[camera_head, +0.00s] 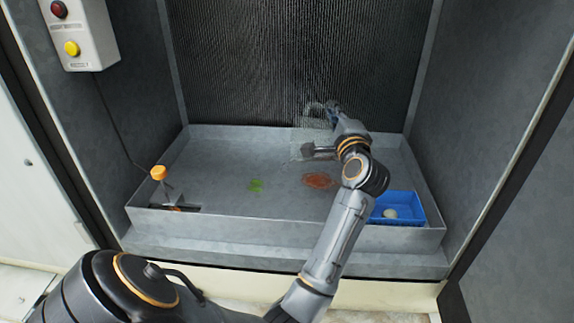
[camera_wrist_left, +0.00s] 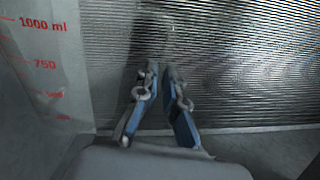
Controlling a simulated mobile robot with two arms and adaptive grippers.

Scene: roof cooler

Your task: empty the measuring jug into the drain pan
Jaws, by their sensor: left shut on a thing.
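The clear measuring jug (camera_head: 305,138) is over the back middle of the grey drain pan (camera_head: 225,150), near the dark ribbed pad. Its red scale, with 1000 ml and 750 marks, fills the left of the left wrist view (camera_wrist_left: 42,65). My left gripper (camera_head: 327,114) is at the jug's right side and shut on it. In the wrist view its two blue fingers (camera_wrist_left: 157,75) close on a blurred, pale part, likely the handle. I cannot tell the jug's exact tilt, or whether liquid is in it. My right gripper is not in view.
A blue tray (camera_head: 417,207) with a pale round thing stands at the pan's front right. An orange-topped fitting (camera_head: 158,173) is at the left. A green patch (camera_head: 256,185) and a rust-brown patch (camera_head: 320,180) mark the floor. Grey side walls flank the pan.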

